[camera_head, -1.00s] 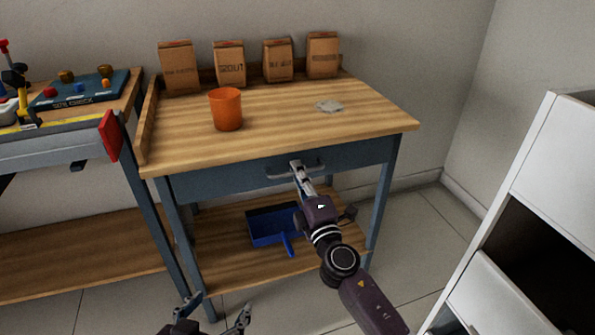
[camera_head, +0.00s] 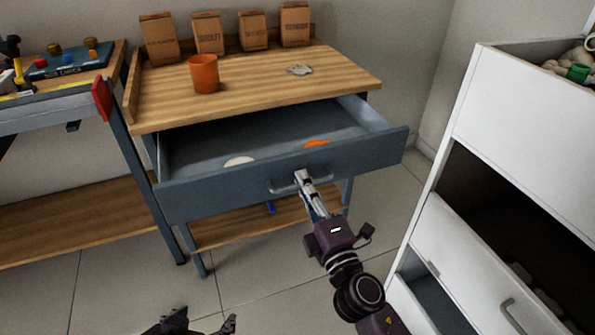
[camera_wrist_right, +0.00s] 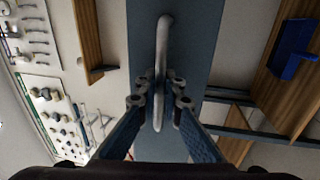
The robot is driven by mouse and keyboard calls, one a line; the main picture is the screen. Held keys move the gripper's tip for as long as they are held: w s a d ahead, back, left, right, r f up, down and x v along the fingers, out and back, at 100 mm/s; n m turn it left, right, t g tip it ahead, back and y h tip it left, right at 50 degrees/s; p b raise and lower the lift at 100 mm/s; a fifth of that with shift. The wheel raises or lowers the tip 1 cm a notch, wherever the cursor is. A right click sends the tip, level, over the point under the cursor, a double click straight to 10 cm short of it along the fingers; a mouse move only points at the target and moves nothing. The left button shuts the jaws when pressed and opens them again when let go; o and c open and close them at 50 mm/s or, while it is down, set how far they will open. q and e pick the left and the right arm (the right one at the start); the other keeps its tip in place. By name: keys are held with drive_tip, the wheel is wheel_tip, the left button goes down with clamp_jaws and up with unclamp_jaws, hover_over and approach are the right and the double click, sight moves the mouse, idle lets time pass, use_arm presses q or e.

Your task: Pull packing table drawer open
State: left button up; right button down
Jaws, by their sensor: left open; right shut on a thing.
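The packing table (camera_head: 250,95) has a wooden top and a blue-grey drawer (camera_head: 215,192) that stands well out from the frame. Inside the drawer lie a white item (camera_head: 239,161) and an orange item (camera_head: 316,144). My right gripper (camera_head: 300,177) is shut on the drawer's bar handle (camera_head: 283,189). In the right wrist view, the handle (camera_wrist_right: 161,60) runs between the two fingers of the gripper (camera_wrist_right: 159,100). My left gripper (camera_head: 205,325) is open and empty, low at the bottom edge of the head view, away from the table.
On the tabletop stand an orange cup (camera_head: 204,74), several brown paper bags (camera_head: 208,33) and a greyish flat piece (camera_head: 300,70). A workbench (camera_head: 60,105) stands at left. A white cabinet (camera_head: 500,110) stands close on the right. Tiled floor is clear in front.

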drive_tip(key=shift+r+v, duration=0.2)
drive_tip(key=shift+v, duration=0.8)
drive_tip(key=shift+r+v, duration=0.15)
drive_tip(key=shift+v, duration=0.8)
drive_tip(key=shift+s, duration=0.1)
drive_tip(key=c, duration=2.3)
unclamp_jaws()
drive_tip(key=shift+c, duration=0.2)
drive_tip(key=v, duration=1.2)
drive_tip(key=shift+d, duration=0.1)
